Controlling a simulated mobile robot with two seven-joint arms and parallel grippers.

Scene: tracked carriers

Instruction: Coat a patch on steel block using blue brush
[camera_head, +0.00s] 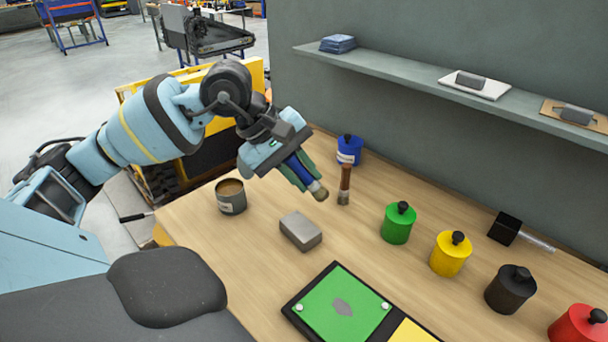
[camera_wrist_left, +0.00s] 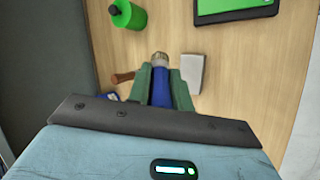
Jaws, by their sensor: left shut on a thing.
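The steel block (camera_head: 300,231) is a plain grey block lying on the wooden table, near the middle of the head view. It also shows in the left wrist view (camera_wrist_left: 193,74), just right of the fingers. My left gripper (camera_head: 298,170) is shut on the blue brush (camera_head: 303,172) and holds it above the table, behind the block. The brush's blue handle (camera_wrist_left: 161,88) lies between the green fingers in the left wrist view, with its bristle end pointing out ahead. The brush looks apart from the block. My right gripper is not in view.
An open can (camera_head: 231,196) with brown contents stands left of the block. A brown-handled brush (camera_head: 344,184) and a blue pot (camera_head: 349,150) stand behind. Green (camera_head: 398,223), yellow (camera_head: 451,253), black (camera_head: 510,289) and red (camera_head: 580,325) pots line the right. A black-framed green panel (camera_head: 340,305) lies in front.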

